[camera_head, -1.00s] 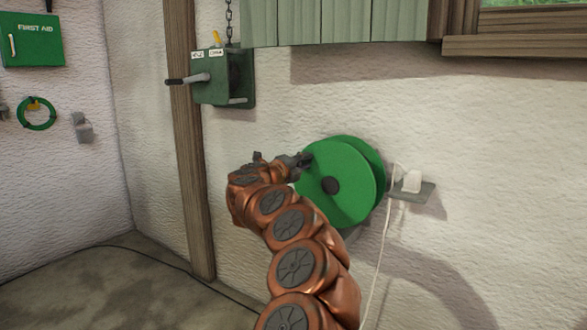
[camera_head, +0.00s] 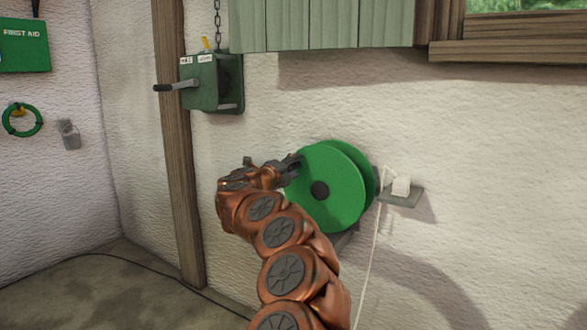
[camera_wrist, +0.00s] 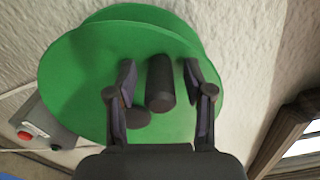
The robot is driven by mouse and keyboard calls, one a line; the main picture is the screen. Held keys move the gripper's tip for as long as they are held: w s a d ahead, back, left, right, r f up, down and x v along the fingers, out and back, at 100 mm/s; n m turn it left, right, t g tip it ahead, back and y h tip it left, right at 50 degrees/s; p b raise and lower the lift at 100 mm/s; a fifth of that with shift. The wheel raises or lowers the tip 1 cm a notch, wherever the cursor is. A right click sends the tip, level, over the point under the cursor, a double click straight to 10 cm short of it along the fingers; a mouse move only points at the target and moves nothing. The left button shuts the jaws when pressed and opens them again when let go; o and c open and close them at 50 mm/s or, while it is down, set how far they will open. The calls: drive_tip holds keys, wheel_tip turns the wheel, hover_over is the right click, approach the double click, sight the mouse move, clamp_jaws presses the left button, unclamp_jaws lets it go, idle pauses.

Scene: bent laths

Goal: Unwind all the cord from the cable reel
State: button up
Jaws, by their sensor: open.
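The green cable reel (camera_head: 327,187) is mounted on the wall, with a dark hub at its centre. White cord (camera_head: 374,262) hangs down behind its right side. How much cord is still wound is hidden between the flanges. My gripper (camera_head: 292,164) is at the reel's upper left edge. In the wrist view, my gripper (camera_wrist: 159,78) is open, with one finger on each side of a dark cylindrical handle (camera_wrist: 160,83) on the reel face. I cannot tell whether either finger touches it. The hub (camera_wrist: 135,117) shows beside the handle.
A small wall shelf (camera_head: 402,198) with a white block stands just right of the reel. A green crank box (camera_head: 205,82) hangs upper left by a wooden post (camera_head: 178,150). A box with a red button (camera_wrist: 25,135) shows in the wrist view. Wall right of the shelf is clear.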

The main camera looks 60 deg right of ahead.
drive_tip(key=a, duration=1.2)
drive_tip(key=shift+w, duration=0.2)
drive_tip(key=shift+s+d+n+p, duration=0.1)
drive_tip(key=shift+d+n+p, duration=0.6)
drive_tip(key=shift+d+n, duration=2)
drive_tip(key=shift+w+d+n+p, duration=0.1)
drive_tip(key=shift+d+n+p, duration=0.7)
drive_tip(key=shift+n, duration=3.7)
drive_tip(key=shift+s+d+n+p, duration=0.1)
drive_tip(key=shift+d+n+p, duration=0.55)
drive_tip(key=shift+d+n, duration=2.05)
drive_tip(key=shift+a+n, duration=0.9)
drive_tip(key=shift+a, duration=0.05)
